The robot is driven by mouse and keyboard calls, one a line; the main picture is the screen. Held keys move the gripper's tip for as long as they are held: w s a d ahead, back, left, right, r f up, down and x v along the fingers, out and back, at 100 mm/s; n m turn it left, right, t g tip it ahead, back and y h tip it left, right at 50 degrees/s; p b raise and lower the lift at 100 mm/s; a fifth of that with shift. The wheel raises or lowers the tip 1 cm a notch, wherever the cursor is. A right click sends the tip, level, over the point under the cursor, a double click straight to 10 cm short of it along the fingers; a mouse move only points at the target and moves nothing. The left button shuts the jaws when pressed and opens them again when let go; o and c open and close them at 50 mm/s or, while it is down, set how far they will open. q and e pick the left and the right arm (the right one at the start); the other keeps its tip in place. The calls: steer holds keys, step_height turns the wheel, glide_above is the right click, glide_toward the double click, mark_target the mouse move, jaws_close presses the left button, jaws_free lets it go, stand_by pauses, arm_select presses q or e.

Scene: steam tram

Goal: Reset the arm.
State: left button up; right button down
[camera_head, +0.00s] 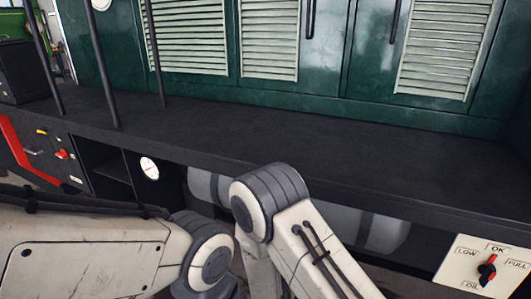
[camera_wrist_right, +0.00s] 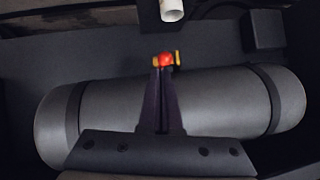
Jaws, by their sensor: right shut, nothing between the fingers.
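My right gripper (camera_wrist_right: 162,78) shows in the right wrist view with its two dark fingers together and nothing between them. It points toward a grey cylindrical tank with dark bands (camera_wrist_right: 225,100), in front of it in the picture. A small red knob with yellow parts (camera_wrist_right: 166,59) appears just beyond the fingertips; whether they touch it I cannot tell. In the head view my two pale arms bend at the bottom, close together, below the dark ledge. Neither gripper can be made out there, and my left gripper is out of view.
The dark running-board ledge (camera_head: 290,130) crosses the head view under green louvred panels (camera_head: 270,40). Black rods (camera_head: 102,65) stand at left. A panel with red switches (camera_head: 62,154), a round gauge (camera_head: 150,168) and an oil dial plate (camera_head: 470,265) sit below. A white cylinder (camera_wrist_right: 171,9) is above the knob.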

steer(key=s+d+r+n+g+y, duration=0.3)
steer(key=s+d+r+n+g, duration=0.4)
steer(key=s+d+r, duration=0.7)
steer(key=s+a+r+n+g, duration=0.2)
steer(key=s+a+r+n, duration=0.1)
steer(key=s+a, duration=0.45)
steer(key=s+a+r+n+g, duration=0.2)
steer(key=s+a+r+n, duration=0.15)
steer(key=s+a, duration=0.35)
step_height(320, 180, up, 21)
steer(key=w+a+p, duration=0.1)
steer(key=p, duration=2)
steer(key=shift+w+r+m+y, duration=0.15)
steer(key=shift+m+y, duration=0.2)
steer(key=shift+y, duration=0.05)
